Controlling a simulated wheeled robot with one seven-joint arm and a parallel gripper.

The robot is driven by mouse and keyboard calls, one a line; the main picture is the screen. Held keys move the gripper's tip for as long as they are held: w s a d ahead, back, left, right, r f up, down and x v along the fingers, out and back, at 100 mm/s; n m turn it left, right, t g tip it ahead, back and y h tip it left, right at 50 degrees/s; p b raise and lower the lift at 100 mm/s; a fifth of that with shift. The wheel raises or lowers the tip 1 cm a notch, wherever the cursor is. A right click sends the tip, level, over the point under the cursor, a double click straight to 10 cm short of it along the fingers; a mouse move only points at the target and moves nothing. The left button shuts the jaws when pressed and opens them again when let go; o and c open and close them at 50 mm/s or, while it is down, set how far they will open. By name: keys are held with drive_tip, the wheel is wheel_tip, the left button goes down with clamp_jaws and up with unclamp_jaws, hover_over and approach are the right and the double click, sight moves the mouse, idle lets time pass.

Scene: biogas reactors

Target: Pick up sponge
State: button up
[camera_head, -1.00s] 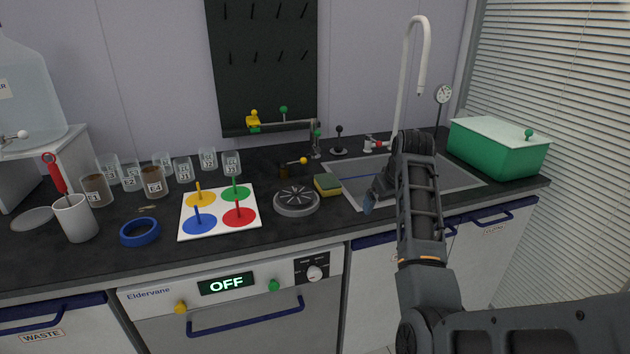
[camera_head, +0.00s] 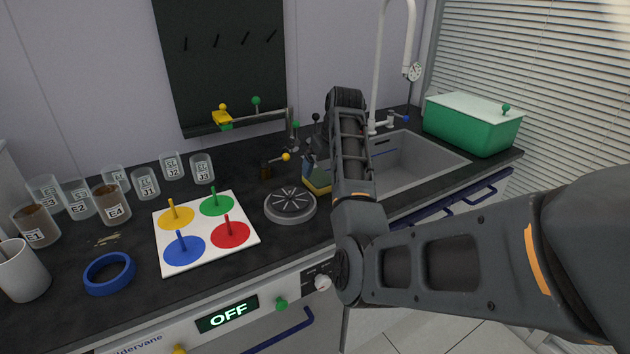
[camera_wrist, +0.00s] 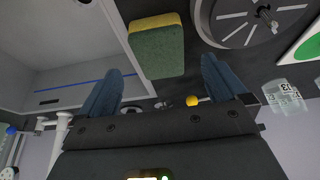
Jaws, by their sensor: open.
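The sponge (camera_wrist: 157,50) is yellow with a green face. In the wrist view it lies at the top middle on the dark counter, beside the sink rim. In the head view only a yellow edge of the sponge (camera_head: 318,187) shows, the rest hidden behind my arm. My gripper (camera_wrist: 165,75) is open and empty, its two blue fingers spread apart. The sponge appears beyond the fingertips, between their lines. In the head view the gripper is mostly hidden by my arm, with a bit of blue finger beside the sponge.
A round grey burner-like disc (camera_head: 290,205) sits left of the sponge. The sink (camera_head: 410,165) with its white faucet (camera_head: 379,70) is to the right. A yellow-knobbed valve (camera_head: 285,157) stands behind. A white board with coloured discs (camera_head: 245,222) lies further left.

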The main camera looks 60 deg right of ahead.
sight(320, 178)
drive_tip(key=x, duration=0.5)
drive_tip(key=shift+f+p, duration=0.15)
drive_tip(key=shift+p, duration=0.15)
drive_tip(key=c, duration=1.1)
